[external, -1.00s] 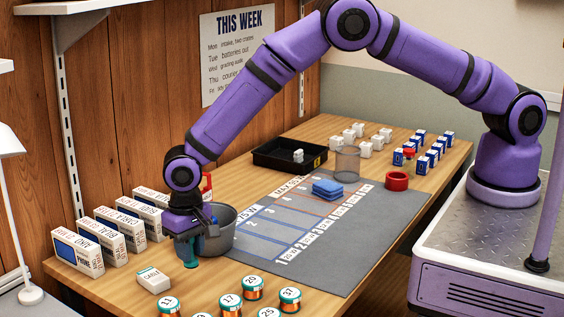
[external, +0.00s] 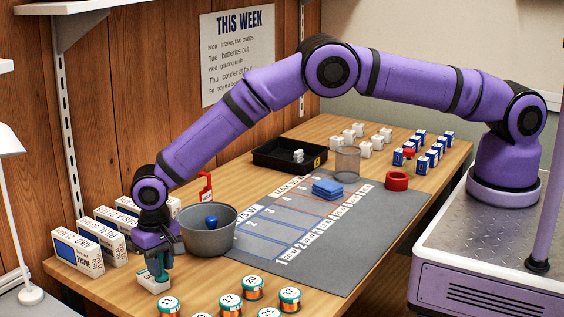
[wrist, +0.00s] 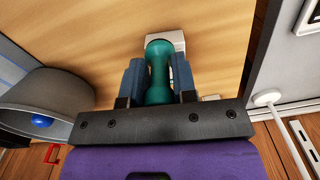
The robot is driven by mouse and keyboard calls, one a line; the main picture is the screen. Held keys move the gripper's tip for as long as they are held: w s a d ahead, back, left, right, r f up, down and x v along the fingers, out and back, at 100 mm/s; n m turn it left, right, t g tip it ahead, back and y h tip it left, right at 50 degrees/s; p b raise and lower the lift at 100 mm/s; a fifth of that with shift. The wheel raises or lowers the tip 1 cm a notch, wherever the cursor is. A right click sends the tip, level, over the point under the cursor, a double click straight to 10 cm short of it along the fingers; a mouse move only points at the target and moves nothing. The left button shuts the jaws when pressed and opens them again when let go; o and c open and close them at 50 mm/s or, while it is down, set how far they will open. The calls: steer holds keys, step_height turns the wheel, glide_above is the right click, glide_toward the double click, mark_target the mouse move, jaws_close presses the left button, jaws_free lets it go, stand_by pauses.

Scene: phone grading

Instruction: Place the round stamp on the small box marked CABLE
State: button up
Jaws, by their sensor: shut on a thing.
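My gripper (external: 158,264) is shut on a teal round stamp (wrist: 158,72), held upright between its two blue-grey fingers in the wrist view. The stamp also shows in the external view (external: 156,268), partly hidden by the gripper. The small white box (external: 154,285) is directly below the stamp; its CABLE marking, seen earlier, is now hidden. A corner of the box shows behind the stamp in the wrist view (wrist: 178,40). The stamp is over or on the box; I cannot tell whether they touch.
A grey bucket (external: 207,240) with a blue ball-like thing (external: 211,222) stands just right of my gripper. Several phone boxes (external: 78,252) stand to the left. A grey mat (external: 330,245) lies to the right.

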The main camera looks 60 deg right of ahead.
steer(key=o, duration=0.9)
steer(key=shift+f, duration=0.1)
step_height(320, 180, up, 12)
steer(key=shift+r, duration=0.1)
